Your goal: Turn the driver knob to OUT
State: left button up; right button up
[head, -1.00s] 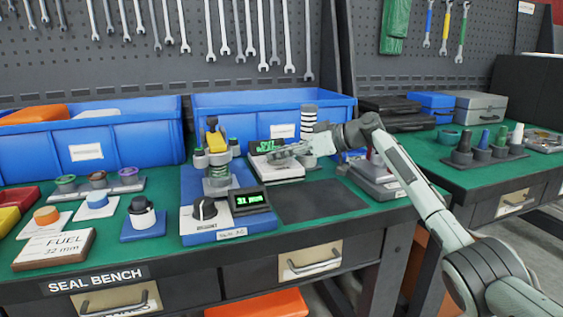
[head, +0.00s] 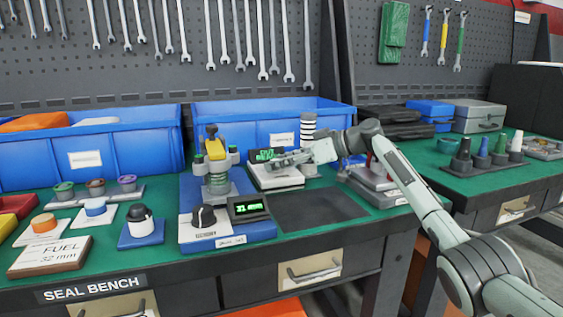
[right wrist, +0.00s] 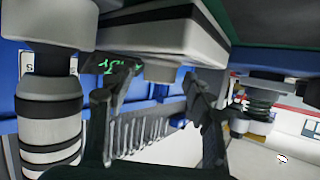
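A black pointer knob (head: 204,216) sits on the white panel of the blue test rig, beside a small screen (head: 249,208) with green digits, seemingly 31 mm. Behind it to the right is a pale box (head: 273,178) with a green-lit screen (head: 265,155); its text is too blurred to read surely. My right gripper (head: 277,162) is over this box. In the right wrist view the picture is upside down: a round grey knob (right wrist: 165,70) on the box lies near the two parted fingertips (right wrist: 155,95). I cannot tell if they touch it. My left gripper is not in view.
A striped post (head: 307,131) stands close beside my right gripper. The rig's yellow-topped press (head: 212,145) is to its left. Blue bins (head: 250,125) line the back. A dark mat (head: 318,208) in front is bare. A grey stand (head: 380,185) is under my forearm.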

notch_tip(320, 180, up, 10)
dwell(0.6)
jog(key=shift+d, duration=0.15)
dwell(1.3)
